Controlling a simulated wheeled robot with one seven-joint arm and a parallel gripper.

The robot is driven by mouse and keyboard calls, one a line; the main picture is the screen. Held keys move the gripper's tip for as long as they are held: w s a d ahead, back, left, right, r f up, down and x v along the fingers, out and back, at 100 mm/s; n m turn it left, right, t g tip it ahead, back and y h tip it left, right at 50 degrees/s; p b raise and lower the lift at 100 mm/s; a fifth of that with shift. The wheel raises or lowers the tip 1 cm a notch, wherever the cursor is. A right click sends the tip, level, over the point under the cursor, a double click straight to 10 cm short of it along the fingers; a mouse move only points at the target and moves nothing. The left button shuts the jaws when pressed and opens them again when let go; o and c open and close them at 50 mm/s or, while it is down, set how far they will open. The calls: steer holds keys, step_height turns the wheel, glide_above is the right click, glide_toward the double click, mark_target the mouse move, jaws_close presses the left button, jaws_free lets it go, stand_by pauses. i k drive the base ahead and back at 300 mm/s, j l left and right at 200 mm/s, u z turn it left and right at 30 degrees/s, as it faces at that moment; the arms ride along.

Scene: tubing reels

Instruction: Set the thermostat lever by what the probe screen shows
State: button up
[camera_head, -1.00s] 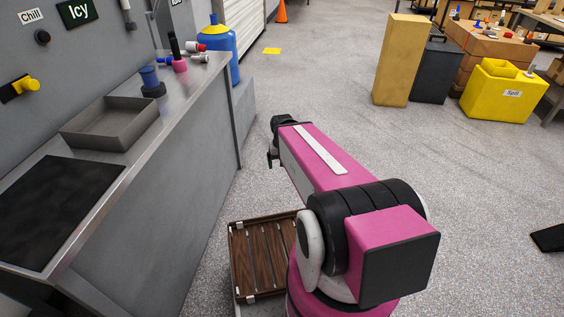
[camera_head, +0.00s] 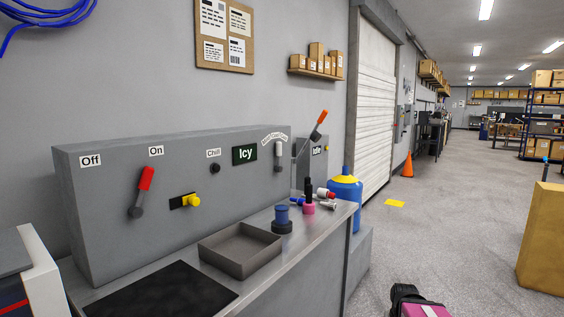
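The probe screen (camera_head: 245,154) is a small dark panel on the grey console and reads "Icy". A small pale lever (camera_head: 278,150) stands upright on the console right of the screen, under an arc of words too small to read surely. A red-handled lever (camera_head: 145,180) sits at the left between "Off" and "On" labels, tilted toward "On". An orange-handled lever (camera_head: 318,124) slants up to the right near the box marked "Idle". The dark end of my arm (camera_head: 405,293) shows at the bottom, apart from all levers; its fingers cannot be made out.
On the metal counter are a black mat (camera_head: 160,294), a grey open tray (camera_head: 240,249), a blue-and-black piece (camera_head: 282,219) and small pink and red-tipped parts. A yellow knob (camera_head: 192,200) sticks out. A blue drum (camera_head: 345,190) stands past the counter.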

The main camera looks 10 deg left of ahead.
mark_target(277, 168)
steer(key=u, duration=1.25)
